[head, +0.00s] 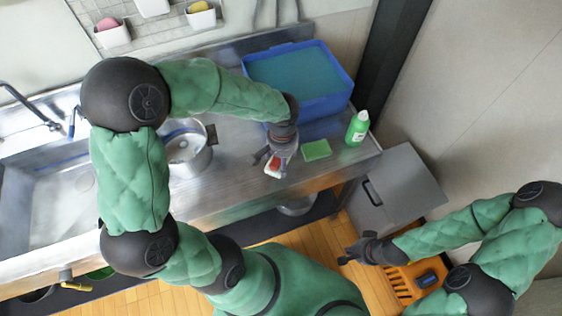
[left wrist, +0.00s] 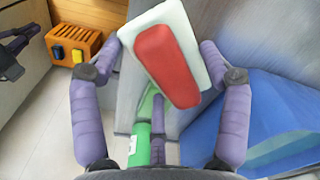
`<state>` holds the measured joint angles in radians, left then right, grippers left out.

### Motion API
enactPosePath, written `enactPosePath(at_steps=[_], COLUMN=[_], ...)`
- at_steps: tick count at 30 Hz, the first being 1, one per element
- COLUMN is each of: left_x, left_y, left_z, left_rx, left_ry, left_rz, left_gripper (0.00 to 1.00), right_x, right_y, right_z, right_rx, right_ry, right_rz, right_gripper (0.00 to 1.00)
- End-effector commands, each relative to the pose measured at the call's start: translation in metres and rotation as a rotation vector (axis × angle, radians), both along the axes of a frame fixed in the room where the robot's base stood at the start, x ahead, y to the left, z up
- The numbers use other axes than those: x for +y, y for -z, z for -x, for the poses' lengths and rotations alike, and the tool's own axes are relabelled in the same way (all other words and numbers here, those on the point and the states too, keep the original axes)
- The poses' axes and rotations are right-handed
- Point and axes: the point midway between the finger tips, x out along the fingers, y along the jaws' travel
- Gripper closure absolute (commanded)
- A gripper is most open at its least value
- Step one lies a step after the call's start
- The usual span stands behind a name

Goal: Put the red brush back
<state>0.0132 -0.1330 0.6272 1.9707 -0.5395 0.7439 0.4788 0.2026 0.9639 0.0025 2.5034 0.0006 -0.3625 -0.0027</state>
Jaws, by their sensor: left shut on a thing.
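The red brush, a red block on a white base, is held between the fingertips of my left gripper (head: 274,162). The brush (left wrist: 167,62) shows close up and tilted in the left wrist view, with a purple finger on each side. In the head view it hangs over the front part of the steel counter, left of the green sponge. My right gripper (head: 354,250) is low at the right, in front of the counter, with its fingers apart and nothing between them.
An orange slotted holder (left wrist: 88,40) holds a yellow and a blue brush; it also shows in the head view (head: 394,284). A green sponge (head: 317,150), green bottle (head: 357,128), blue basin (head: 312,104) and metal pot (head: 193,160) stand on the counter (head: 236,187).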

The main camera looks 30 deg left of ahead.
Motion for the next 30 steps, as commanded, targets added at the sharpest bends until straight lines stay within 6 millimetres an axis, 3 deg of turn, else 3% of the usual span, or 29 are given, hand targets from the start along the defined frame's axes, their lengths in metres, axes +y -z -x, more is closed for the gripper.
enactPosePath(at_steps=[6,11,19,30], left_x=[0.011,0.014,0.016,0.016], left_y=[0.022,0.028,0.062,0.066], left_z=[-0.016,-0.02,-0.023,-0.024], left_rx=[-0.002,0.0,-0.001,-0.002], left_ry=[0.0,0.0,0.0,0.0], left_rz=[0.0,0.0,0.0,0.0], left_gripper=[0.5,0.5,0.5,0.5], right_x=[0.0,0.0,0.0,0.0], right_y=[0.007,0.008,0.018,0.02], right_z=[0.0,0.0,0.0,0.0], right_rx=[0.0,0.0,0.0,0.0], right_ry=[0.0,0.0,0.0,0.0], right_rz=[0.0,0.0,0.0,0.0], right_gripper=[1.0,1.0,1.0,1.0])
